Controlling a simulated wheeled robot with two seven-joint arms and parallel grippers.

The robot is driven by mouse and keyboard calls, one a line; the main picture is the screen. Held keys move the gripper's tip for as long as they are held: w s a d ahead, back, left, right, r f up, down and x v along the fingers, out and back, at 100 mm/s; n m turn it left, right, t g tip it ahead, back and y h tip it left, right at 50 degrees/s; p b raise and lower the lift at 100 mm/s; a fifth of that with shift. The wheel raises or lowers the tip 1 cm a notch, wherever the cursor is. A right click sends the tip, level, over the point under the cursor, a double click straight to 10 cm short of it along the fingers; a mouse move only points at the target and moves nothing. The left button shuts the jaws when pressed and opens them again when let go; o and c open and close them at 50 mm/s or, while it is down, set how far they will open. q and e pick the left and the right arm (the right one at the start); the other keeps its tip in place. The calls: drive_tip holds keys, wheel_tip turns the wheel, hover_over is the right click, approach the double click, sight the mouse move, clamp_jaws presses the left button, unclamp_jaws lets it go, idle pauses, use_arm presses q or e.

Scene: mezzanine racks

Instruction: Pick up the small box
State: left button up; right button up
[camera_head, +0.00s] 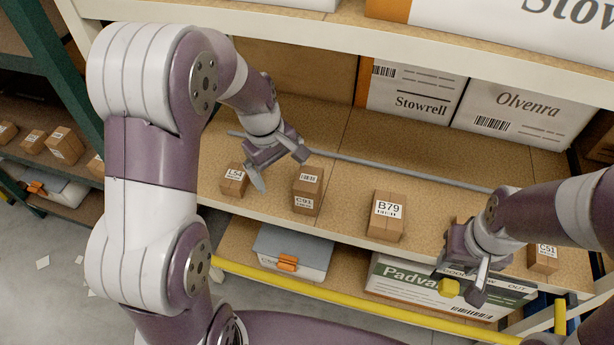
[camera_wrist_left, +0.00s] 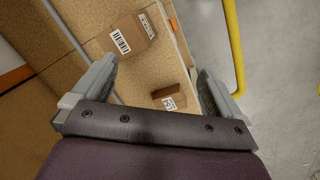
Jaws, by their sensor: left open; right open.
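Small brown cardboard boxes stand in a row on the shelf board. They are the box marked L54 (camera_head: 234,181), the taller C91 box (camera_head: 307,190), the B79 box (camera_head: 386,216) and the C51 box (camera_head: 543,258). My left gripper (camera_head: 278,168) is open and empty above the shelf, near L54 and C91. In the left wrist view a small box (camera_wrist_left: 172,97), seemingly L54, appears between the open fingers (camera_wrist_left: 157,88), apart from them. A larger box (camera_wrist_left: 128,38) lies beyond it. My right gripper (camera_head: 463,280) is open at the shelf's front edge, partly hiding another box (camera_head: 462,221).
A yellow rail (camera_head: 330,296) runs along the front. Below are a grey case (camera_head: 292,252) and a Padva-marked carton (camera_head: 395,285). Large cartons marked Stowrell (camera_head: 415,92) and Olvenra (camera_head: 525,112) stand behind a grey bar (camera_head: 400,172). An upper shelf edge (camera_head: 330,38) hangs above.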

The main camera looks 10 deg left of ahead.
sight(311, 189)
use_arm(q)
drive_tip(key=w+d+f+n+g+h, duration=0.1)
drive_tip(key=w+d+f+n+h, duration=0.1)
drive_tip(key=w+f+n, duration=0.35)
drive_tip(key=d+f, duration=0.1)
drive_tip(key=f, duration=0.2)
drive_tip(key=w+d+f+n, duration=0.1)
drive_tip(key=f, duration=0.2)
drive_tip(key=d+f+n+p, duration=0.1)
drive_tip(key=f, duration=0.2)
drive_tip(key=shift+w+d+f, duration=0.1)
drive_tip(key=shift+w+f, duration=0.05)
drive_tip(key=shift+f, duration=0.2)
drive_tip(key=c, duration=0.9)
